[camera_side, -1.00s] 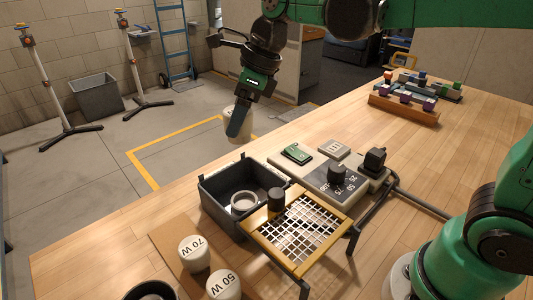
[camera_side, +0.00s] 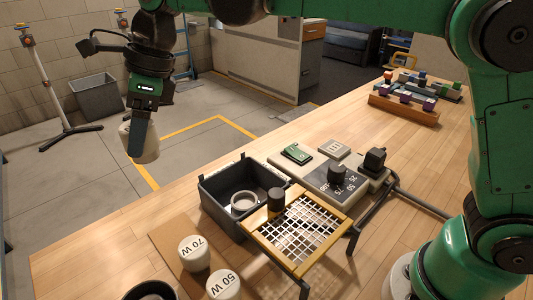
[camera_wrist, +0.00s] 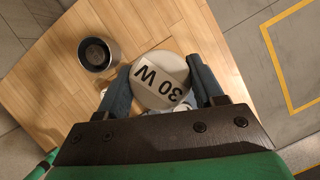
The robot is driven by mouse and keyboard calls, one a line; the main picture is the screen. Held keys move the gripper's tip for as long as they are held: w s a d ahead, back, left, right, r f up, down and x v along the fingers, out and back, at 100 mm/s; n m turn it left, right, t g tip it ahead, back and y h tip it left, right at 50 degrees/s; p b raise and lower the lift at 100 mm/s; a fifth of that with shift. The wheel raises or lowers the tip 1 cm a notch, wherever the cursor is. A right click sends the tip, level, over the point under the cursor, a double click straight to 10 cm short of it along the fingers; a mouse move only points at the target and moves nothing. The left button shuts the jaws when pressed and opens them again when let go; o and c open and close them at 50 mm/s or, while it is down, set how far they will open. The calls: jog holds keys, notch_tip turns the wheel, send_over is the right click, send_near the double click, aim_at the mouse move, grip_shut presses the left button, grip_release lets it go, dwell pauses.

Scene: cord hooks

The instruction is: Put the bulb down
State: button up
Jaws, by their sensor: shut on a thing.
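My gripper (camera_side: 140,136) is shut on a white bulb (camera_side: 151,147), held upright in the air over the left side of the picture. Two other white bulbs, marked "70 W" (camera_side: 194,253) and "50 W" (camera_side: 223,285), stand on a brown board (camera_side: 168,240) at the front of the table. The lower part of the held bulb is mostly hidden by my finger in the side view.
A dark open box (camera_side: 213,207) with a white ring (camera_side: 244,203) stands beside a yellow-framed grid (camera_side: 295,232). A control panel (camera_side: 318,180) lies behind. A dark round cup (camera_wrist: 96,54) stands on the wooden table (camera_wrist: 45,75).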

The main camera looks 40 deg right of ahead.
notch_tip(320, 180, down, 18)
jog(key=shift+f, duration=0.15)
jog(key=shift+f, duration=0.1)
dwell(0.3)
jog(key=o, duration=1.3)
jog(key=v, duration=1.2)
jog(key=s+d+n+t+h, duration=0.1)
jog(key=s+d+n, duration=0.2)
jog(key=d+n, duration=0.2)
jog(key=s+d+n+t+h, duration=0.1)
jog(key=s+d+n, duration=0.3)
jog(key=n, duration=0.5)
jog(key=s+d+n+t+h, duration=0.2)
jog(key=s+d+n+t, duration=0.1)
jog(key=d+n, duration=0.3)
jog(key=shift+s+d+r+n, duration=0.2)
jog(key=shift+d+r+n, duration=0.2)
jog(key=shift+d, duration=0.15)
jog(key=shift+s+d+f+n, duration=0.25)
jog(key=shift+s+d+n, duration=0.1)
jog(key=shift+n, duration=0.45)
